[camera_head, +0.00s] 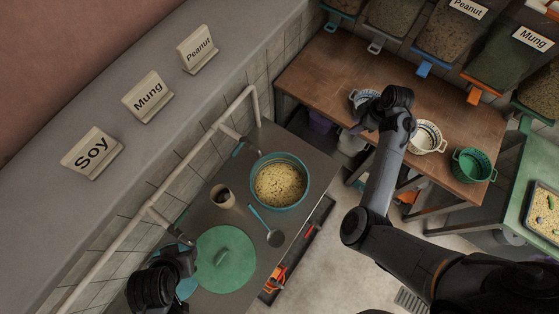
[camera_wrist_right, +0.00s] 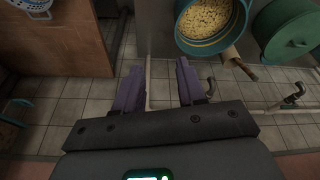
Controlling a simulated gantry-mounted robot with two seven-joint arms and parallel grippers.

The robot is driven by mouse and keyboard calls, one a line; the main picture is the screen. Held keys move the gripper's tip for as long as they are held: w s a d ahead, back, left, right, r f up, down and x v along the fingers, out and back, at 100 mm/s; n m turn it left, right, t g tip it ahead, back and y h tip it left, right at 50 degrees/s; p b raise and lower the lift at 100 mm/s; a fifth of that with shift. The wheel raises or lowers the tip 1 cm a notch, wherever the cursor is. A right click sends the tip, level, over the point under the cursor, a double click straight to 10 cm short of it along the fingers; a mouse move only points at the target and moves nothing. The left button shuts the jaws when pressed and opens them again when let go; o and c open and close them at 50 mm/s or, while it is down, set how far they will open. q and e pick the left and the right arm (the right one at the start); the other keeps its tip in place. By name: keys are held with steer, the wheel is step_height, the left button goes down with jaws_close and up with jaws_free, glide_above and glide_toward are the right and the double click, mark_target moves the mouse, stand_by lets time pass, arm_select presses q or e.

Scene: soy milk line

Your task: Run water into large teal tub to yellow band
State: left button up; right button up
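The large teal tub (camera_head: 304,191) stands on the grey counter, with pale yellow beans (camera_head: 279,184) inside. It also shows at the top of the right wrist view (camera_wrist_right: 196,46). A pale pipe (camera_head: 188,171) runs along the tiled wall, with a branch near the tub. My right gripper (camera_head: 362,122) is near the wooden table's front edge, away from the tub. In the right wrist view its fingers (camera_wrist_right: 160,70) are apart and empty. My left gripper (camera_head: 186,250) is by the green lid; its fingers are unclear.
The wooden table (camera_head: 325,68) holds a white basket (camera_head: 428,137) and a green basket (camera_head: 472,163). Soy, Mung and Peanut signs stand on the ledge.

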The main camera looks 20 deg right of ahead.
steer(key=shift+o, duration=0.4)
steer(key=shift+r, duration=0.1)
step_height(320, 180, up, 7)
stand_by(0.4)
